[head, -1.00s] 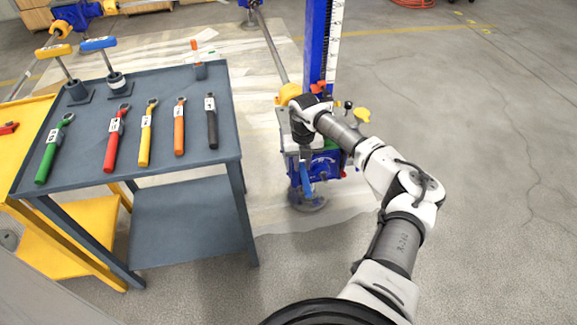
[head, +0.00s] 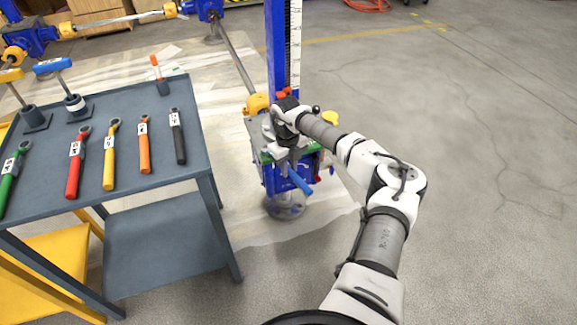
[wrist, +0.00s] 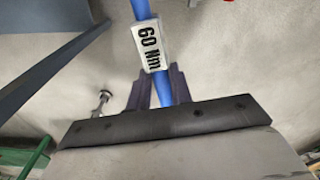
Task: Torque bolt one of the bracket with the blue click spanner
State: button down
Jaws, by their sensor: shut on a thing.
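The blue click spanner (head: 300,182) is held in my gripper (head: 283,153) in front of the blue screw jack (head: 274,180). Its blue handle slants down and to the right. In the wrist view the spanner's shaft (wrist: 137,10) carries a white "60 Nm" label (wrist: 150,46) and runs between the two dark fingers of my gripper (wrist: 158,88). The spanner's head is out of the wrist view and cannot be made out in the head view. The bracket and bolt one cannot be told apart behind my gripper and wrist.
A grey table (head: 185,185) at the left bears green, red, yellow, orange and black spanners and several upright tools. A tall blue column with a scale (head: 283,50) rises behind the jack. A slanted shaft (head: 236,65) meets the jack's yellow coupling (head: 258,103). The floor at the right is clear.

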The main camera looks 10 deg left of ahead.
jog(key=shift+f+b, duration=0.35)
jog(key=shift+f, duration=0.5)
dwell(0.4)
jog(key=shift+s, duration=0.1)
jog(key=s+a+m+p, duration=0.4)
jog(key=a+m+p, duration=0.4)
jog(key=a+m, duration=0.2)
jog(key=shift+s+a, duration=0.35)
jog(key=shift+a, duration=0.05)
dwell(1.8)
